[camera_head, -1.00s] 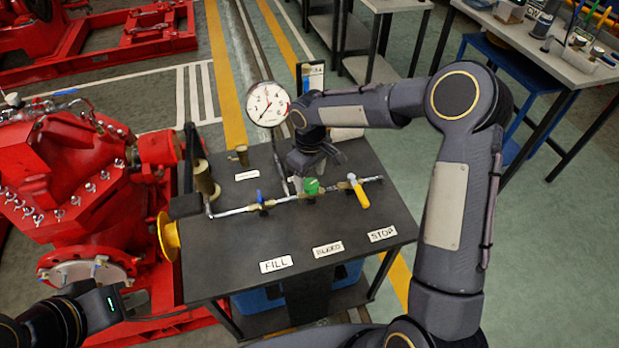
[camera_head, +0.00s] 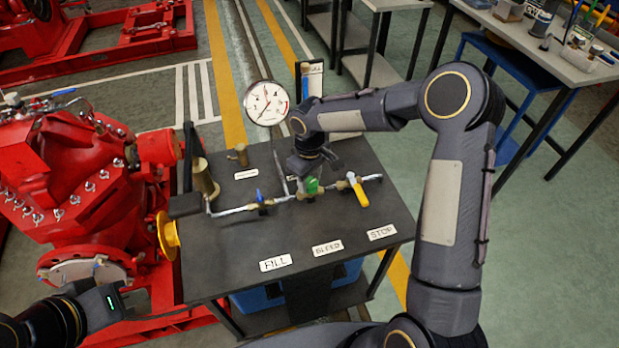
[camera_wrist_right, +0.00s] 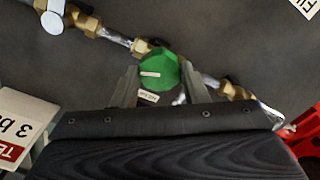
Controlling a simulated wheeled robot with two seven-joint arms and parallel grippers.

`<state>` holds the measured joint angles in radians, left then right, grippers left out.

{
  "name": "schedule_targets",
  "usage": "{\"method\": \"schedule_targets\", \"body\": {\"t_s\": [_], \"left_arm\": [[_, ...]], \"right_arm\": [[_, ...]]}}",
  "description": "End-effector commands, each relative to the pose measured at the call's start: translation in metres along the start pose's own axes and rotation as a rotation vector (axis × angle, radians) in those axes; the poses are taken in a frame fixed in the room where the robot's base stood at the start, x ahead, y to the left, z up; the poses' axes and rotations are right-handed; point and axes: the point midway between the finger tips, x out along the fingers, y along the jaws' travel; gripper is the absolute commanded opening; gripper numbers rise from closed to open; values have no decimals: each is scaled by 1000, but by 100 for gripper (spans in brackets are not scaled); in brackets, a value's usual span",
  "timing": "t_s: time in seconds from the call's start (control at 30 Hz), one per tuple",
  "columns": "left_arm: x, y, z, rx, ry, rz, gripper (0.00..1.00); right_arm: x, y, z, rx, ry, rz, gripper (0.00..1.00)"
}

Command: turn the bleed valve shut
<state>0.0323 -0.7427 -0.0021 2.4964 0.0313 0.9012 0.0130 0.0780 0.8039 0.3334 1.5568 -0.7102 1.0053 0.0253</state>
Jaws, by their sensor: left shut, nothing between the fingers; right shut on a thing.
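The bleed valve has a green round knob (camera_head: 313,186) in the middle of the pipe run on the dark bench. It also shows in the right wrist view (camera_wrist_right: 158,72), with a pale mark on its face. My right gripper (camera_head: 309,180) reaches down from behind the pipe and is shut on this knob, one finger on each side. My left gripper (camera_head: 112,299) is shut and empty at the lower left, well away from the valve.
A blue handle (camera_head: 259,196) and a yellow lever (camera_head: 359,193) flank the knob on the pipe. A round gauge (camera_head: 266,103) stands behind. FILL (camera_head: 275,263), BLEED (camera_head: 327,248) and STOP (camera_head: 382,232) labels lie in front. The red pump (camera_head: 75,190) stands left.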

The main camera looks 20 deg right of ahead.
Motion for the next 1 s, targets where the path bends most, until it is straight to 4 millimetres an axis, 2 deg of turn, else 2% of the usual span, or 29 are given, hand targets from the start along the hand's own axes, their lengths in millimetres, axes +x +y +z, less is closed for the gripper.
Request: {"method": "schedule_targets", "body": {"t_s": [0.37, 1.0], "left_arm": [[14, -7, 7, 0, 0, 0, 0], [40, -18, 20, 0, 0, 0, 0]], "right_arm": [[2, 1, -1, 170, 2, 3, 17], [0, 1, 0, 768, 3, 2, 17]]}}
